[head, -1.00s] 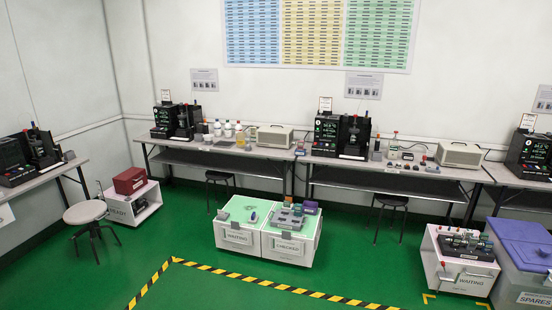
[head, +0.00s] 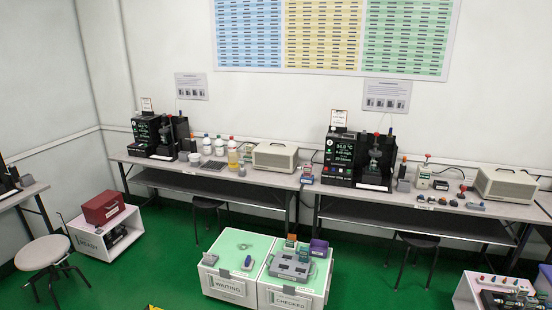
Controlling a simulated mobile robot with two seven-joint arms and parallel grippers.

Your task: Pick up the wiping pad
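I cannot make out the wiping pad for certain. A flat dark pad or tray (head: 215,165) lies on the left back bench, in front of several bottles (head: 220,146); it is too small to tell what it is. Several small dark and grey items (head: 453,202) lie on the right back bench and are also too small to identify. Neither of my grippers is in view.
Back benches (head: 255,182) carry black testers (head: 356,158) and beige boxes (head: 275,157). WAITING (head: 227,287) and CHECKED (head: 290,300) carts stand in front, with small devices on top. Stools (head: 43,254) stand around. Green floor (head: 170,265) is free left of the carts.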

